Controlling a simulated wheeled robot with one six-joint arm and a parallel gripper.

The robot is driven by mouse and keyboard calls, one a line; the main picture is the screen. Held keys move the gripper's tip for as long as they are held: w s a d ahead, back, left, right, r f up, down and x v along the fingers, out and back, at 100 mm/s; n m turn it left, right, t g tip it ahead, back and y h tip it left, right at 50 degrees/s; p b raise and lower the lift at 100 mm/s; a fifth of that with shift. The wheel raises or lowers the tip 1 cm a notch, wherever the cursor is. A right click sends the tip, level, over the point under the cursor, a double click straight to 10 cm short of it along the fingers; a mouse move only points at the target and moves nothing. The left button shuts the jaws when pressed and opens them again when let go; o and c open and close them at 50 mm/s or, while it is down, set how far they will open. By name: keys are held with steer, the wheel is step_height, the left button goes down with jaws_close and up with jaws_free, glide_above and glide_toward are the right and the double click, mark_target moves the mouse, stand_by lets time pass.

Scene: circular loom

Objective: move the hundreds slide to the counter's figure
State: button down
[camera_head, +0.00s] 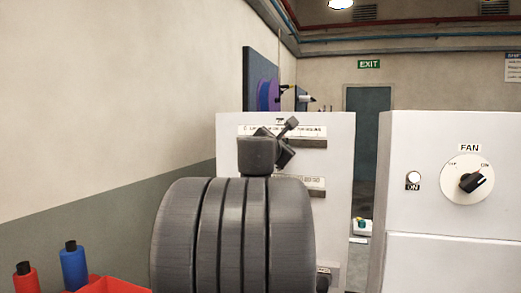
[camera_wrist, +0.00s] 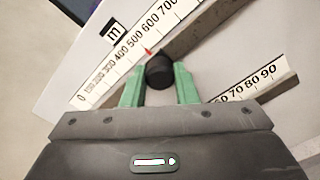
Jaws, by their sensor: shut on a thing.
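The hundreds slide's dark round knob (camera_wrist: 160,72) sits between the green fingertips of my gripper (camera_wrist: 159,84), which is shut on it. A small red pointer beside the knob lies close to the 500 mark on the hundreds scale (camera_wrist: 122,58), as far as the small print shows. In the head view the white panel (camera_head: 334,225) carries the scales, and my dark arm covers much of its upper middle and left. The knob is hidden there. I can read no counter figure in either view.
A second scale (camera_wrist: 262,85), with figures up to 90, lies at the right in the wrist view. A white cabinet (camera_head: 440,215) with a FAN dial (camera_head: 467,180) stands right of the panel.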

steer(key=shift+s+d, duration=0.25)
steer(key=shift+d, duration=0.35)
steer(key=shift+s+d, duration=0.2)
steer(key=shift+d, duration=0.35)
steer(key=c, duration=1.1)
jaws_free()
steer(key=shift+c, duration=0.2)
steer(key=b+v, duration=0.1)
steer(key=v, duration=1.3)
